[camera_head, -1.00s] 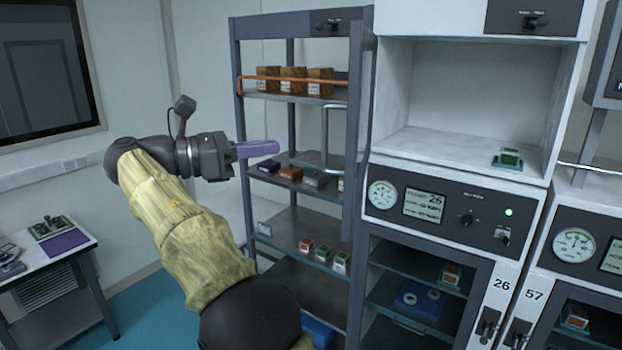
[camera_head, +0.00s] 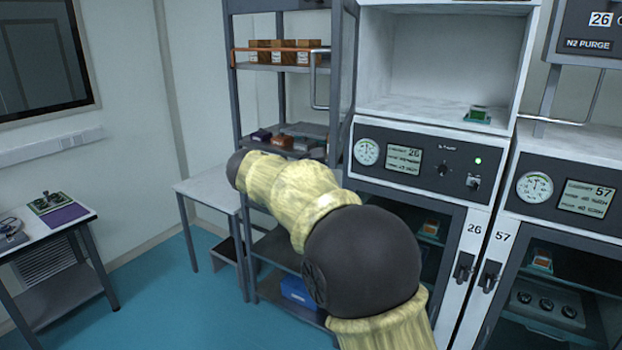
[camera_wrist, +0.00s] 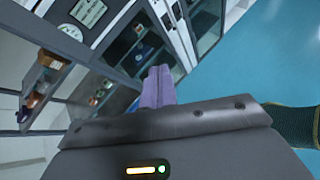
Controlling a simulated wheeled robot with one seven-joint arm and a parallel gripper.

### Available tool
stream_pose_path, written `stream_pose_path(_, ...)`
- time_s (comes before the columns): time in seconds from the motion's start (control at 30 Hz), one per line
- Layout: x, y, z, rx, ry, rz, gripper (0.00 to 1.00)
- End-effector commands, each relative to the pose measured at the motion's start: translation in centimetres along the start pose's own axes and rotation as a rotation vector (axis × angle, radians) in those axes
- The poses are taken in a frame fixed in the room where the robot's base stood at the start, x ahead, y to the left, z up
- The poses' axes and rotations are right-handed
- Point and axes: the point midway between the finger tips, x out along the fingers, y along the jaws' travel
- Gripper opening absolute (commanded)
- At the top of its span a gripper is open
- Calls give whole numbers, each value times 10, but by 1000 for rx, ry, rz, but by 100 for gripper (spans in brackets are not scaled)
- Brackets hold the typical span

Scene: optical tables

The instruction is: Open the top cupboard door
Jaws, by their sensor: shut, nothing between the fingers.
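The top compartment (camera_head: 440,65) of the white cabinet marked 26 is open at the front, with a small green-topped item (camera_head: 477,114) on its floor. A grey framed door (camera_head: 344,80) stands swung out at its left side, nearly edge-on, with a bar handle (camera_head: 318,82) in front of the shelf rack. My gripper (camera_wrist: 160,72) shows in the wrist view with its purple fingers shut and empty, pointing towards the cabinet fronts and floor. It does not touch the handle there. In the head view my gripper is hidden behind my arm.
Below the compartment are a gauge panel (camera_head: 415,162) and a lower glass door with a dark latch (camera_head: 464,266). Cabinet 57 (camera_head: 565,195) stands to the right. The shelf rack (camera_head: 238,90) holds wooden blocks (camera_head: 283,52). A white side table (camera_head: 212,187) stands left; blue floor is open in front.

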Motion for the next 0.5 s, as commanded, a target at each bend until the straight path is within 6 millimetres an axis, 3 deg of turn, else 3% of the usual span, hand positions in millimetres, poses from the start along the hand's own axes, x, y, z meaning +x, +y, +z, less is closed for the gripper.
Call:
stream_pose_path(0.27, 53, -47, -37, 161, 166, -71, 0)
stream_pose_path(0.5, 99, -113, -84, 419, 353, -200, 0)
